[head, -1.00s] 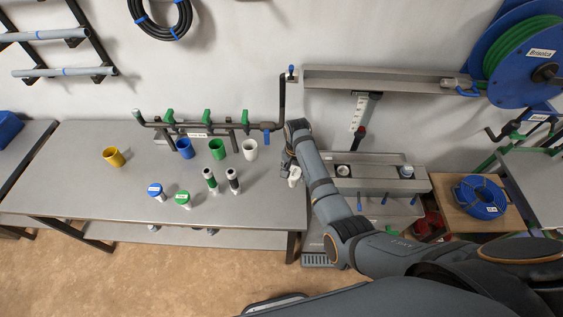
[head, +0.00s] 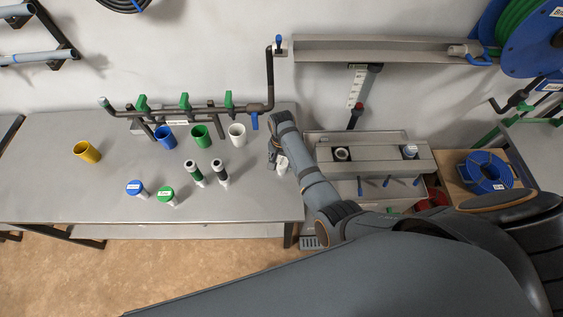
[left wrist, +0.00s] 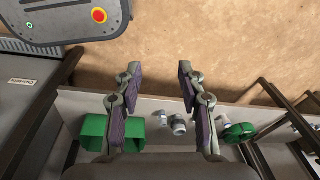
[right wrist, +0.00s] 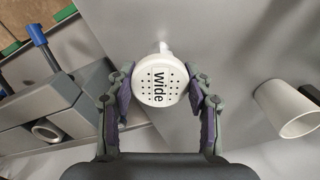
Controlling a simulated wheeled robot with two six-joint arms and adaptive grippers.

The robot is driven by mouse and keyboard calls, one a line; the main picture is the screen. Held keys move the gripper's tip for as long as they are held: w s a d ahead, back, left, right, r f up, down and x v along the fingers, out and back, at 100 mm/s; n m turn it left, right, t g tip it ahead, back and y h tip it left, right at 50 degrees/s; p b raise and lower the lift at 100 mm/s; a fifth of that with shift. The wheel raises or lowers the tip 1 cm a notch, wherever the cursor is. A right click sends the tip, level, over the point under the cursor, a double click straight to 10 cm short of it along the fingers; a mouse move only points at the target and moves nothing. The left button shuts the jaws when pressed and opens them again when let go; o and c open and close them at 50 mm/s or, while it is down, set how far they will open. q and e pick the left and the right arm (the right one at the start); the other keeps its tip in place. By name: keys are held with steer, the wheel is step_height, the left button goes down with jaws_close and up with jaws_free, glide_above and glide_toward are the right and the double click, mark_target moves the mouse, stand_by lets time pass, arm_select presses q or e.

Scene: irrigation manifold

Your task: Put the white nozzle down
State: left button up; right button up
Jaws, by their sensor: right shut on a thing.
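The white nozzle (right wrist: 160,85) has a round perforated face marked "Wide", with a thin white stem behind it, in the right wrist view. My right gripper (right wrist: 158,92) is shut on it, one finger on each side. In the head view, the nozzle (head: 282,163) shows at my right gripper, over the right end of the grey table (head: 70,195). I cannot tell whether it touches the tabletop. My left gripper (left wrist: 158,72) is open and empty in the left wrist view, and out of the head view.
White (head: 237,134), green (head: 201,138), blue (head: 165,138) and yellow (head: 87,152) cups stand on the table. Two dark-bodied nozzles (head: 220,173) and blue-topped (head: 136,188) and green-topped (head: 167,196) ones are nearby. A pipe manifold (head: 190,109) runs behind. A grey bench unit (head: 375,158) adjoins at right.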

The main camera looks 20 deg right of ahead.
steer(key=shift+s, duration=0.15)
steer(key=o, duration=1.4)
steer(key=shift+a+f, duration=0.1)
step_height(320, 180, up, 6)
steer(key=p, duration=0.5)
arm_select(q)
steer(key=r, duration=0.1)
steer(key=s+r, duration=0.1)
steer(key=r, duration=0.1)
steer(key=s+r, duration=0.1)
steer(key=r, duration=0.1)
steer(key=shift+a, duration=0.15)
arm_select(e)
step_height(320, 180, up, 6)
steer(key=shift+r, duration=0.25)
arm_select(q)
steer(key=shift+s, duration=0.1)
